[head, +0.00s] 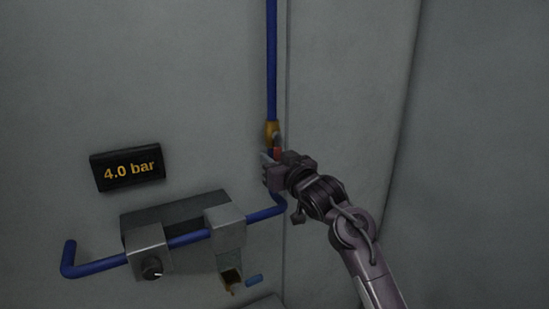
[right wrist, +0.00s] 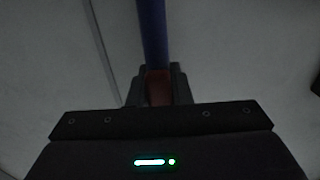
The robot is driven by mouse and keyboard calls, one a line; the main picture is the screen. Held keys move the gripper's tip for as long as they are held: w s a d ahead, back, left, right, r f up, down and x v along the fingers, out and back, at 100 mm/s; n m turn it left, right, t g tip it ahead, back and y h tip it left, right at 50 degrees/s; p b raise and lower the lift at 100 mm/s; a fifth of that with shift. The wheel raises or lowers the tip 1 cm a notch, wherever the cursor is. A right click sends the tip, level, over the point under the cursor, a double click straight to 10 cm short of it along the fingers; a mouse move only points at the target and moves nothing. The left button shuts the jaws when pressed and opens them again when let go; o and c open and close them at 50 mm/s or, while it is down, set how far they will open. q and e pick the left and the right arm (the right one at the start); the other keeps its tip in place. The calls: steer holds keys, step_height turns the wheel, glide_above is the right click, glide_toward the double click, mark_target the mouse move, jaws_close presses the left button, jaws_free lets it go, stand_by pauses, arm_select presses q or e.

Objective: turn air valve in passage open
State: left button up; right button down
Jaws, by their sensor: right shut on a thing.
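The air valve (head: 272,132) is a brass body on a vertical blue pipe (head: 271,60) in the head view. A red handle (head: 277,152) shows just below the brass, partly hidden by my right gripper. My right gripper (head: 270,168) is at the handle, its fingers shut on it. In the right wrist view the red handle (right wrist: 158,88) sits between the two dark fingers of my right gripper (right wrist: 158,92), with the blue pipe (right wrist: 153,35) behind and above. The exact angle of the handle is hard to tell. My left gripper is not in view.
A black display (head: 127,168) reading "4.0 bar" hangs on the grey wall at left. A wall seam runs beside the valve. The wall at right is bare.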

stand_by(0.3)
steer(key=c, duration=1.3)
jaws_free()
steer(key=b+v, duration=0.3)
steer(key=v, duration=0.4)
steer(key=shift+s+d, duration=0.2)
steer(key=shift+s, duration=0.1)
steer(key=shift+f, duration=0.1)
